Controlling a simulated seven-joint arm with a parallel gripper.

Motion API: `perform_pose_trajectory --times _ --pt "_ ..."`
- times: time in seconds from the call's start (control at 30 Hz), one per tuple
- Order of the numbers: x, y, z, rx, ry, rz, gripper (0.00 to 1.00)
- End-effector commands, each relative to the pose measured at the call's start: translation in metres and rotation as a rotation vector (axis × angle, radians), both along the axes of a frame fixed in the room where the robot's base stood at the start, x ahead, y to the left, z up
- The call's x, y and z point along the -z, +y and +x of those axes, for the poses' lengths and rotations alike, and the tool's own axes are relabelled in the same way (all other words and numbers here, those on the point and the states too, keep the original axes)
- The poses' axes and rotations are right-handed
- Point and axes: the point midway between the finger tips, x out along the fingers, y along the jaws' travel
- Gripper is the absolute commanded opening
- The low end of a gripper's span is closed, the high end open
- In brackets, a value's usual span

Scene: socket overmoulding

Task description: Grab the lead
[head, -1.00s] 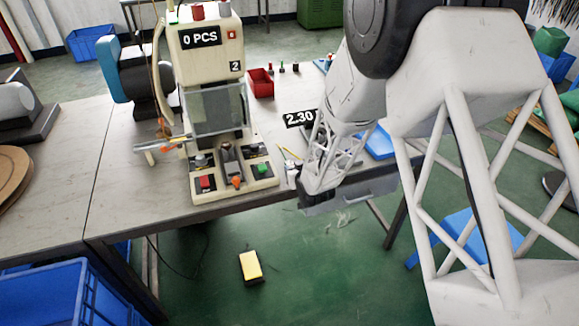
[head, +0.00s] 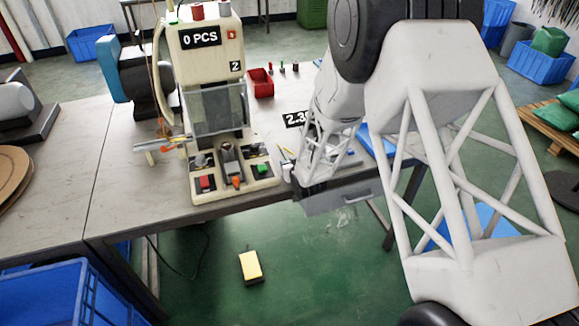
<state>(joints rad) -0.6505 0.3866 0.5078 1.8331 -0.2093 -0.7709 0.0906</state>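I cannot pick out the lead for certain. Thin coloured strands (head: 174,141) stick out at the left side of the cream moulding machine (head: 208,60), and a thin brown line runs down its left edge. My arm comes down from the upper right. Its lattice forearm ends over the table's front edge, right of the machine. My gripper's fingers cannot be made out there; the forearm hides what is beyond it.
A red bin (head: 261,84) stands behind the machine's right side. Small pale items (head: 286,168) lie beside my forearm. A grey drawer (head: 340,197) hangs under the table edge. A yellow-topped pedal (head: 250,267) is on the green floor. The table left of the machine has bare room.

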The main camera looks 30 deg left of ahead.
Motion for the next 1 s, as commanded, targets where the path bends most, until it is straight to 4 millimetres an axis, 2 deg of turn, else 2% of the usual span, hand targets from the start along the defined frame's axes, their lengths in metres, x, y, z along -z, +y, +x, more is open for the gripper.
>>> perform_pose_trajectory --times 0.5,0.73,1.0 --pt "0.0001 0.0000 -0.0003 0.000 0.000 0.000 0.45" --pt "0.0002 0.0000 -0.0003 0.000 0.000 0.000 0.09" --pt "-0.0003 0.0001 -0.0002 0.000 0.000 0.000 0.08"
